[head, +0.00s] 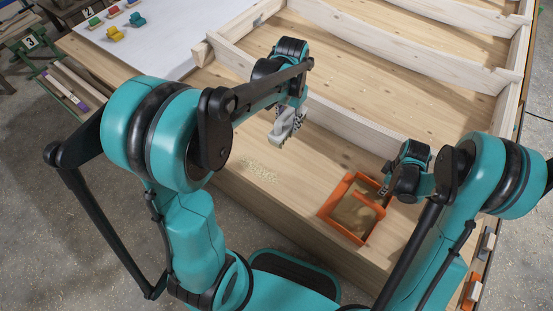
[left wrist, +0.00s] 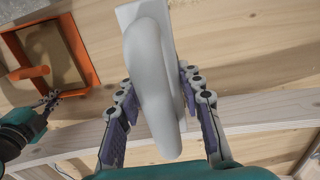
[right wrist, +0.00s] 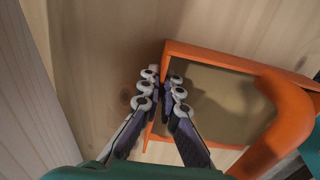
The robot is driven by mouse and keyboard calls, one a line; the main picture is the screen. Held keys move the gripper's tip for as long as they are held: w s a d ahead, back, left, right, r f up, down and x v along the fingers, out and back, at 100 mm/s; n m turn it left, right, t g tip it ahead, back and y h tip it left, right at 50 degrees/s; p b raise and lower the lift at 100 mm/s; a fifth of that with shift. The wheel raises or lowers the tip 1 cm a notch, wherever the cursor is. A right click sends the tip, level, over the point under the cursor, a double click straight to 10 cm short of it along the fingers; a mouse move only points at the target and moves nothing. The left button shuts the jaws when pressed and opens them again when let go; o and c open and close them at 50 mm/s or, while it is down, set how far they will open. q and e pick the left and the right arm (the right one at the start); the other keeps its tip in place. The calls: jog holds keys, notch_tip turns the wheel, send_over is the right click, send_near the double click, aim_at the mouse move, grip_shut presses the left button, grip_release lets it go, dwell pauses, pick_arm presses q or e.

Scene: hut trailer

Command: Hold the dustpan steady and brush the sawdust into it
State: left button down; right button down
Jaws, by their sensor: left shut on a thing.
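A pale grey brush (head: 287,127) is in my left gripper (head: 291,112), which is shut on it above the plank floor. It fills the space between the fingers in the left wrist view (left wrist: 155,75). Pale sawdust (head: 260,171) lies scattered on the planks, below and left of the brush. The orange dustpan (head: 329,208) lies flat to the right of the sawdust. My right gripper (head: 384,190) is at the dustpan's edge. In the right wrist view its fingers (right wrist: 162,82) straddle one orange wall, close to it; I cannot tell whether they grip it.
Pale timber beams (head: 350,128) stand up from the plank panel just behind the dustpan and brush. A white sheet (head: 165,40) with small coloured blocks (head: 115,34) lies at the upper left. The planks between sawdust and dustpan are clear.

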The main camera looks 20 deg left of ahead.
pick_arm(q)
jog(key=shift+m, duration=0.3)
jog(key=a+f, duration=0.5)
jog(key=a, duration=0.2)
jog(key=a+f, duration=0.5)
jog(key=a, duration=0.3)
jog(key=w+a+f, duration=0.1)
jog(key=a+f, duration=0.5)
jog(key=a, duration=0.1)
jog(key=shift+a, duration=0.2)
jog(key=shift+f, duration=0.6)
jog(key=shift+f, duration=0.1)
jog(key=shift+f, duration=1)
jog(key=shift+f, duration=0.15)
jog(key=shift+s+d, duration=0.1)
jog(key=shift+d, duration=0.05)
